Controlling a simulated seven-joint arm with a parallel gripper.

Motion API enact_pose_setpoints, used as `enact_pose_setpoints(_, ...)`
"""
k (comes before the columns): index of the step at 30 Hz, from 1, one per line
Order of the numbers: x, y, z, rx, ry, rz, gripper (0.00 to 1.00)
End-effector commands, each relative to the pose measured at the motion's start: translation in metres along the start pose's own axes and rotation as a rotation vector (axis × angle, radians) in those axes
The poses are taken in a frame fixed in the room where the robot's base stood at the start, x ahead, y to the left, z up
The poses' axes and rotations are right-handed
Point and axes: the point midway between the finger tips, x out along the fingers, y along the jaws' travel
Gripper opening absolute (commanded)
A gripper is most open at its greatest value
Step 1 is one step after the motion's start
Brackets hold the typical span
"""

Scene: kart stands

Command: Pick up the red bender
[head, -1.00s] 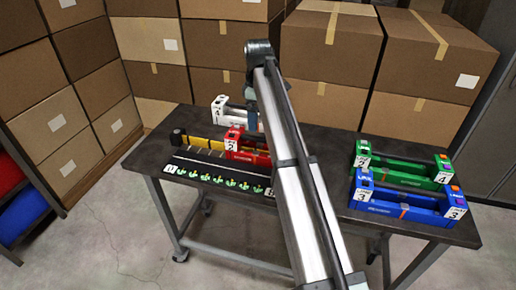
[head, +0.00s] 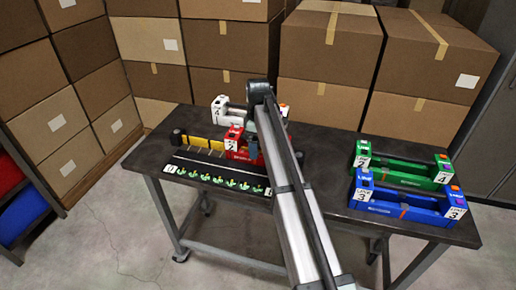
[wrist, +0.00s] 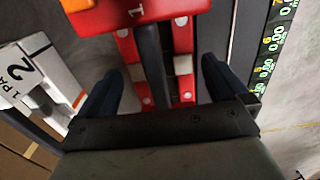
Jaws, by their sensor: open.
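The red bender (head: 236,156) stands on the left half of the dark table in the head view, partly hidden behind my arm. In the wrist view its red frame (wrist: 125,45) and dark central bar (wrist: 150,55) lie below my gripper, with a red end block at the top edge. My gripper (wrist: 163,72) is open, with one dark finger on each side of the bar. The bar shows between the fingers, which do not close on it. I cannot tell how far the fingertips are above it.
A white unit (head: 223,113) stands close behind the red bender; a white block (wrist: 30,75) shows at left in the wrist view. A black strip with green markings (head: 215,177) lies in front. Green (head: 405,165) and blue (head: 405,205) units stand at right. Cardboard boxes (head: 325,55) rise behind.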

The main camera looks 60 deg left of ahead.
Motion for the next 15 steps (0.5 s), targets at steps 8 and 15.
enact_pose_setpoints(8,0.0116,-0.0001,0.0001,0.000,0.000,0.000,1.00)
enact_pose_setpoints(15,0.0113,-0.0001,0.0000,0.000,0.000,0.000,0.83)
